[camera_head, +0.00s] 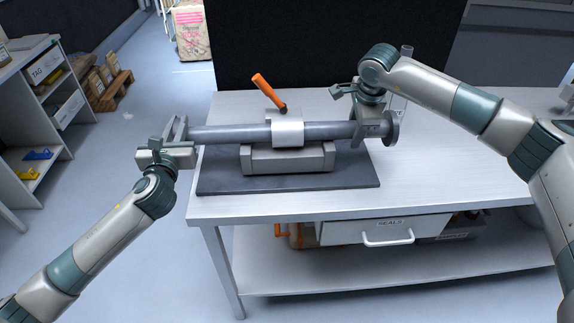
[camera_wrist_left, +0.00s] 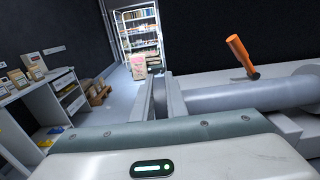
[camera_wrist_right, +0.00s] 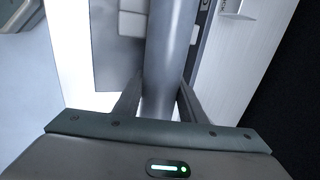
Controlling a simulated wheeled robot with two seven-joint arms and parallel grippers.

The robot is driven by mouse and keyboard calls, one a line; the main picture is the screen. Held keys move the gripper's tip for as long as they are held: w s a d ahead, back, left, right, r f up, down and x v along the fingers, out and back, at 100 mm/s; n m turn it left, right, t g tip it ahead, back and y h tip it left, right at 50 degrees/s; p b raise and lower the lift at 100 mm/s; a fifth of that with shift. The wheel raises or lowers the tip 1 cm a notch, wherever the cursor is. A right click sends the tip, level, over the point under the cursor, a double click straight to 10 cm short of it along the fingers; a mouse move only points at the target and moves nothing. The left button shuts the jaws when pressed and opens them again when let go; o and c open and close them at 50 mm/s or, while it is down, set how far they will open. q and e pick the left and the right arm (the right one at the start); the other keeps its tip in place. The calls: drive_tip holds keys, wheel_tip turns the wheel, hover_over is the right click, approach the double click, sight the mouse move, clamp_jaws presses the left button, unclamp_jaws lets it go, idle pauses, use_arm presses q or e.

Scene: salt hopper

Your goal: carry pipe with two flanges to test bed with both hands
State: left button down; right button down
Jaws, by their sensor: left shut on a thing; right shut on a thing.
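The grey pipe (camera_head: 229,133) lies level across the test bed (camera_head: 262,160), at its middle in or just above the cradle under a pale clamp block (camera_head: 288,132). Its right flange (camera_head: 392,128) shows beyond my right gripper (camera_head: 370,124); the left flange is mostly hidden by my left gripper (camera_head: 178,142). My left gripper is shut on the pipe's left end. My right gripper is shut on the pipe just inside the right flange; the right wrist view shows the pipe (camera_wrist_right: 160,85) between its fingers. An orange-handled lever (camera_head: 268,91) stands up behind the pipe.
The bed stands on a dark mat (camera_head: 350,180) on a white table (camera_head: 440,190). A clear cylinder (camera_head: 405,60) stands behind the right gripper. A shelf unit (camera_head: 40,120) stands at left. The table's right side is mostly clear.

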use_arm(q)
drive_tip(key=shift+a+f+b, duration=0.1)
drive_tip(key=shift+f+b, duration=0.25)
drive_tip(key=shift+b, duration=0.05)
use_arm(e)
drive_tip(key=shift+f, duration=0.35)
use_arm(q)
drive_tip(key=c, duration=2.2)
unclamp_jaws()
drive_tip(key=shift+f, duration=0.25)
use_arm(e)
drive_tip(key=c, duration=1.6)
unclamp_jaws()
drive_tip(key=shift+f, duration=0.25)
use_arm(q)
drive_tip(key=o, duration=0.4)
drive_tip(key=shift+r, duration=0.1)
use_arm(e)
drive_tip(key=o, duration=0.5)
drive_tip(key=shift+r, duration=0.1)
use_arm(q)
drive_tip(key=shift+o, duration=0.2)
drive_tip(key=shift+s+r, duration=0.1)
drive_tip(key=shift+s, duration=0.05)
use_arm(e)
drive_tip(key=shift+s+r, duration=0.1)
drive_tip(key=shift+s, duration=0.05)
use_arm(q)
drive_tip(key=shift+s, duration=0.1)
